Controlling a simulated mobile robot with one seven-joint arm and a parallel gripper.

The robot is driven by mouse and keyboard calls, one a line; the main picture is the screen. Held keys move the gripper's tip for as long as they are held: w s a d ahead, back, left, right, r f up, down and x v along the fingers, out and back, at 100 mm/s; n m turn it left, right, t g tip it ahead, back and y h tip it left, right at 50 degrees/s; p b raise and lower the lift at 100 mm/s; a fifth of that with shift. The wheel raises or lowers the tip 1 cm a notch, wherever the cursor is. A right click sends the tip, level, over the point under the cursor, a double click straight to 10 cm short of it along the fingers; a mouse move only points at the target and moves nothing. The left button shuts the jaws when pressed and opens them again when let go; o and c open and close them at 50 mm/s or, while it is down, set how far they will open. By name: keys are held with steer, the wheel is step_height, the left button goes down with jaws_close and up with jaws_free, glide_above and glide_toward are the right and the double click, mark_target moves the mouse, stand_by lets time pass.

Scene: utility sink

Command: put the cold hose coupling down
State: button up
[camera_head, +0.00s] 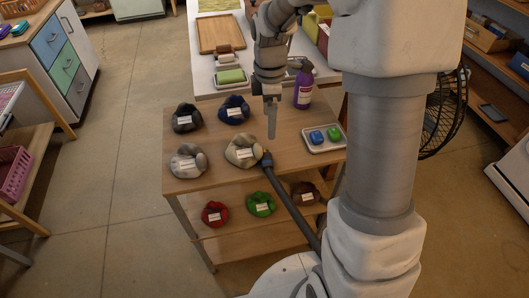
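I cannot make out a cold hose coupling for certain. A dark rod or hose (294,207) with a bluish end runs up from the lower right to the front of the wooden table. I cannot tell whether it is the hose or a part of me. My gripper (271,136) points down above the table, between a beige labelled bundle (241,151) and a purple spray bottle (303,88). I see it edge-on, so its opening is hidden. No held thing shows clearly at its tip.
The wooden table top (201,138) carries several labelled bundles at left. A small tray (331,148) with blue and green items is at right. More bundles lie on the lower shelf (230,246). A white counter (205,74) stands behind, and a black fan (445,115) at right.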

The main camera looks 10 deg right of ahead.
glide_above(267, 156)
steer(key=f, duration=0.9)
steer(key=shift+d, duration=0.2)
steer(key=shift+a+f+b, duration=0.15)
steer(key=shift+f+b, duration=0.05)
steer(key=shift+f, duration=1.15)
steer(key=shift+a+f+b, duration=0.15)
steer(key=shift+f, duration=1.2)
steer(key=shift+c, duration=0.3)
steer(key=c, duration=1.2)
steer(key=shift+o, duration=0.2)
steer(key=shift+r, duration=0.1)
steer(key=shift+r, duration=0.1)
